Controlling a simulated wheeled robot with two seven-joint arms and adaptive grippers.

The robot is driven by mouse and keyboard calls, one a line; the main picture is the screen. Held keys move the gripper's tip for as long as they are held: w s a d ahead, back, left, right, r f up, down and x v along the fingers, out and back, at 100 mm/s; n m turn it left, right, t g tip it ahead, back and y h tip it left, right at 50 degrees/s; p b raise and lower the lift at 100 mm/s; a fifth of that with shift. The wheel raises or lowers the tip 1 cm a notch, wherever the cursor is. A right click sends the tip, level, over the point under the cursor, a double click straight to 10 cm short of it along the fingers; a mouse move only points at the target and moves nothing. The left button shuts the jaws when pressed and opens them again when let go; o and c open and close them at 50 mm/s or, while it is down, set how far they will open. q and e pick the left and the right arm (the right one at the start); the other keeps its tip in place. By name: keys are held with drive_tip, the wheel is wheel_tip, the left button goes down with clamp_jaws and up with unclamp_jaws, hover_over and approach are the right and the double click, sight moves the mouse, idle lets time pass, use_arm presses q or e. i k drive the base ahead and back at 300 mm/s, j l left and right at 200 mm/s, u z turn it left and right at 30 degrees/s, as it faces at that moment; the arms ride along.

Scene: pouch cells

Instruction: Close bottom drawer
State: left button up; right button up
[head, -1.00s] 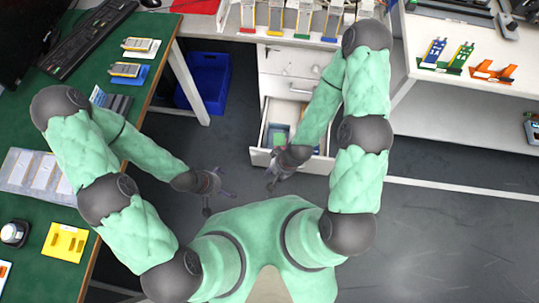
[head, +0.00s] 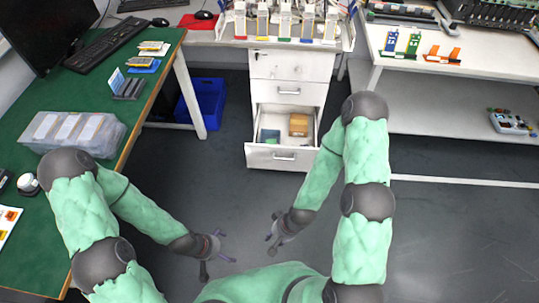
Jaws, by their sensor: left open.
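The bottom drawer (head: 262,157) of the white cabinet (head: 262,67) is pulled out, with its inside showing. Its front carries a metal handle (head: 286,156). Inside lie a brown box (head: 298,124) and a green and blue item (head: 269,136). My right gripper (head: 272,230) is in front of the drawer, nearer to me and apart from it, with its fingers spread and empty. My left gripper (head: 220,252) is open and empty, to the left of and nearer than the drawer.
A green-topped desk (head: 60,125) stands on the left with a blue bin (head: 207,101) beneath its far end. A white bench (head: 450,112) with a lower shelf stands on the right. The grey floor (head: 225,185) before the drawer is clear.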

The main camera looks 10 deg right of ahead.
sight(295, 157)
drive_tip(key=i+l, duration=0.2)
drive_tip(key=i, duration=0.25)
drive_tip(key=i+l+z, duration=0.1)
drive_tip(key=i, duration=0.35)
drive_tip(key=l, duration=0.1)
